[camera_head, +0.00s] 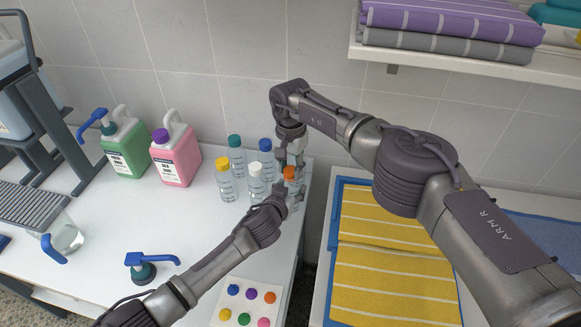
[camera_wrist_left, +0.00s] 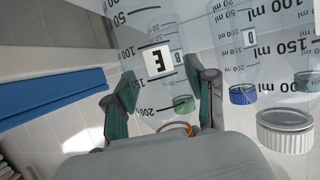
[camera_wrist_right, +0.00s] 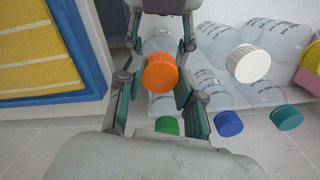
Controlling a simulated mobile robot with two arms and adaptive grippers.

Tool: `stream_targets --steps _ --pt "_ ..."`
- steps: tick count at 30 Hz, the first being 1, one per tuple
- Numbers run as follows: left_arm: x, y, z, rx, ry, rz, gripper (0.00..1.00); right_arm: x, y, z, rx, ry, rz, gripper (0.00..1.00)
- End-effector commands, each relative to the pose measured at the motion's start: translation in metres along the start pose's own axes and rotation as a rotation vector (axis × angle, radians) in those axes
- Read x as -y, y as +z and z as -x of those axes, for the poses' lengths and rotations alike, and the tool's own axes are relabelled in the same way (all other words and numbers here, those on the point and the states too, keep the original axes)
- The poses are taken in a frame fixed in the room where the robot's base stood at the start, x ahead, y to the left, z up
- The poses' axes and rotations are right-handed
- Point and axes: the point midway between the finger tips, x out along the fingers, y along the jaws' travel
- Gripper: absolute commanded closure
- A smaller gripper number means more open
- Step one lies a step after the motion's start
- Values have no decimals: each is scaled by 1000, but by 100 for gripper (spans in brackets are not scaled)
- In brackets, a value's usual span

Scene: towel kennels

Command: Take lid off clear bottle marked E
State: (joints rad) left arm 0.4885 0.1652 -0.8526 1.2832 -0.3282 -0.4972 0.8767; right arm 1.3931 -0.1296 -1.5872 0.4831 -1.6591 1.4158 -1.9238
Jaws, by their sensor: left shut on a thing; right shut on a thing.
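The clear bottle marked E (camera_wrist_left: 157,75) stands between the fingers of my left gripper (camera_wrist_left: 165,92), which is shut on its body. Its orange lid (camera_wrist_right: 160,74) is at the bottle's top, between the fingers of my right gripper (camera_wrist_right: 155,88), which is shut on it from above. In the head view the orange lid (camera_head: 290,173) shows at the right front of the bottle group, with my left gripper (camera_head: 285,195) at the bottle's side and my right gripper (camera_head: 289,160) over it. I cannot tell whether the lid is loosened.
Close by stand bottles with white (camera_head: 255,164), yellow (camera_head: 222,163), blue (camera_head: 266,145) and teal (camera_head: 235,141) lids; a green-lidded one (camera_wrist_right: 167,125) is behind. Green (camera_head: 126,150) and pink (camera_head: 177,158) jugs stand left. The table's right edge is close. Yellow towels (camera_head: 390,285) lie beyond it.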

Motion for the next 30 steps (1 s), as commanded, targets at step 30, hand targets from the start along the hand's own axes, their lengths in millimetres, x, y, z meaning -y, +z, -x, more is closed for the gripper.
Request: stream_targets --steps 30 --pt "0 1 0 1 -1 0 100 0 0 16 0 -2 0 100"
